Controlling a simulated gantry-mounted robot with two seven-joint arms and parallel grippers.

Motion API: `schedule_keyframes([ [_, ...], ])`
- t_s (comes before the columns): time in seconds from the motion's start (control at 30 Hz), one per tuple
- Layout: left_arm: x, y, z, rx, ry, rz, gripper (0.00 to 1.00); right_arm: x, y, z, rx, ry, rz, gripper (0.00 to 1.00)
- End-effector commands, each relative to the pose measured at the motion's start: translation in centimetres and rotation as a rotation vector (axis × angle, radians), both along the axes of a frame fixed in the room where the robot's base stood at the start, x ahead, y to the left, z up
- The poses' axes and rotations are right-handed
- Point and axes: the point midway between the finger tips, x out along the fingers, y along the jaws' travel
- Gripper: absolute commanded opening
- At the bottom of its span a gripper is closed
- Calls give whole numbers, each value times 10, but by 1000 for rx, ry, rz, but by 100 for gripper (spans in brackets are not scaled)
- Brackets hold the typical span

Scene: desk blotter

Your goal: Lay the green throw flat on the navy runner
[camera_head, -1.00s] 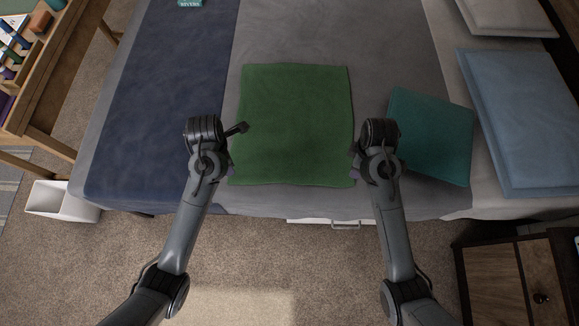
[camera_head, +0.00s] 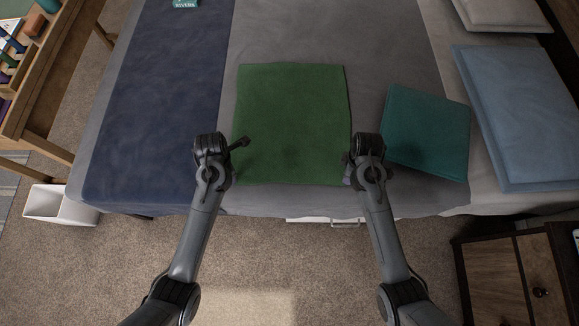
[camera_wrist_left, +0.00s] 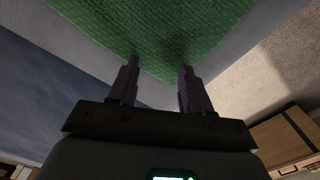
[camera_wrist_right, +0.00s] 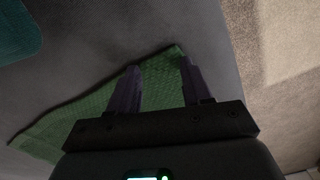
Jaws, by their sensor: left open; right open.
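The green throw (camera_head: 292,120) lies flat on the grey bed cover, to the right of the navy runner (camera_head: 160,100). I cannot tell whether either gripper touches the cloth.
A folded teal cloth (camera_head: 428,132) lies right of the throw, close to my right arm. A blue pillow (camera_head: 522,115) is farther right. A teal book (camera_head: 185,3) lies at the runner's far end. A white bin (camera_head: 60,204) stands on the floor at left.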

Motion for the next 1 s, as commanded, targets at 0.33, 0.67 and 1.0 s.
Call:
schedule_keyframes([
  [0.33, 0, 0, -4, 0, 0, 0, 40, 0, 0, -4, 0, 1, 0, 40],
  [0.67, 0, 0, -4, 1, 0, 0, 14, -1, 0, -5, 0, 2, 0, 14],
  [1.0, 0, 1, -5, 0, 1, 0, 0, -1, -1, -5, -1, 3, -1, 0],
])
